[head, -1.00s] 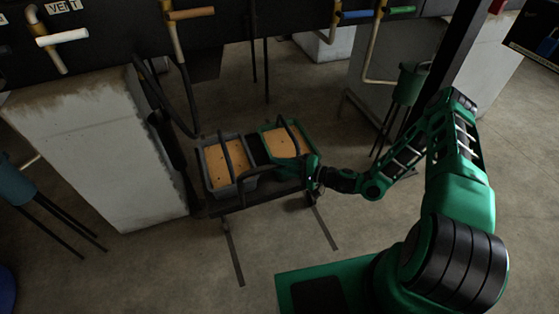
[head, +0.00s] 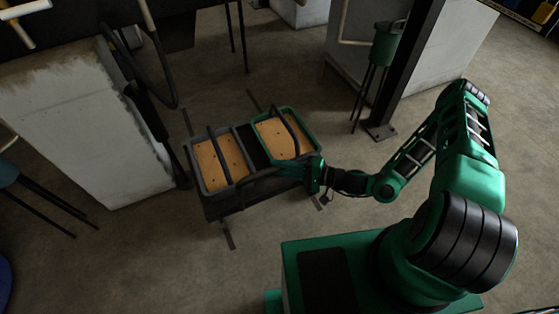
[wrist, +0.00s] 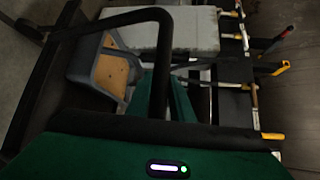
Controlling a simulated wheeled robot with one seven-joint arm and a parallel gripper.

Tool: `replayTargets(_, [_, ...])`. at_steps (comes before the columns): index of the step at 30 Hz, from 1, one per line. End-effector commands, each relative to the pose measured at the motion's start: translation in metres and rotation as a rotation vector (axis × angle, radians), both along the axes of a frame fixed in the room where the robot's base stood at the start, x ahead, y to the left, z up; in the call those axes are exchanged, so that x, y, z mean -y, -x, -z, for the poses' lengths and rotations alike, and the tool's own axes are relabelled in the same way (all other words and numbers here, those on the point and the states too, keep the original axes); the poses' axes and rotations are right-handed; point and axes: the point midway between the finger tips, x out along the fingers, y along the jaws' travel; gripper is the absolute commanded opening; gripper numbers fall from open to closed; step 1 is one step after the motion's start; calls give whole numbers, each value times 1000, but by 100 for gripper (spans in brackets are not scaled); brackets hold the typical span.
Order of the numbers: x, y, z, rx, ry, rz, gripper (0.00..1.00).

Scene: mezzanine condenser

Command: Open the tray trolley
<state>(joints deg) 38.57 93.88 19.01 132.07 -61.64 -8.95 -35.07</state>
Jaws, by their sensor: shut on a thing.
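The tray trolley (head: 232,200) is a low dark cart standing out on the floor in the head view. It carries a grey tray (head: 241,139) and a green-rimmed tray (head: 316,139), both with tan, dotted tops and black arched bars over them. My gripper (head: 314,176) is at the trolley's near right side, shut on its black handle bar (head: 262,178). In the wrist view the dark bar (wrist: 110,125) runs across just beyond my green gripper body; the fingertips are hidden. The grey tray (wrist: 88,62) shows there behind it.
Dark guide strips (head: 228,236) lie on the floor before and behind the trolley. A pale block (head: 85,130) stands left, a black post (head: 405,75) and a green bucket on legs (head: 388,42) at back right. Floor in front of the trolley is clear.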

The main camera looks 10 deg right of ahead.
Motion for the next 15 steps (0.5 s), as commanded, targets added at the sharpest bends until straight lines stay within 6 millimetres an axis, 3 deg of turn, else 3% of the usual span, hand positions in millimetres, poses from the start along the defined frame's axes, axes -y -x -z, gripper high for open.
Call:
replayTargets(12, [-5,5,2,-4,4,-12,0])
replayTargets(13, [-5,5,2,-4,4,-12,25])
replayTargets(15, [-5,4,2,-2,4,-11,39])
